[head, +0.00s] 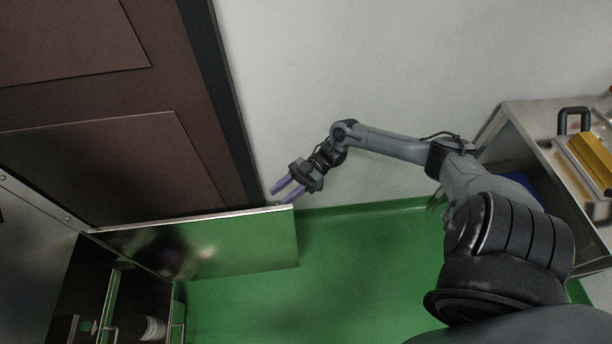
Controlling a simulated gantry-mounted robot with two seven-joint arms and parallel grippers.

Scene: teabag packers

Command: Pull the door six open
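A shiny metal cabinet door (240,250) stands swung out from the cabinet at the lower left, its thin top edge running to the right and its face mirroring the green floor. No number shows on it, so I cannot tell if it is door six. My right gripper (279,194) is at the free outer end of this door, with its two purple fingers apart and pointing left. Nothing shows between the fingers. I cannot tell if a finger touches the door's edge. My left gripper is not in view.
A brown panelled door (100,90) with a dark frame (215,80) stands behind the metal door. The open cabinet (75,290) holds racks and a white item (153,328). A metal cart (540,115) with a yellow item (588,160) stands at right. Green floor (360,260) is clear between.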

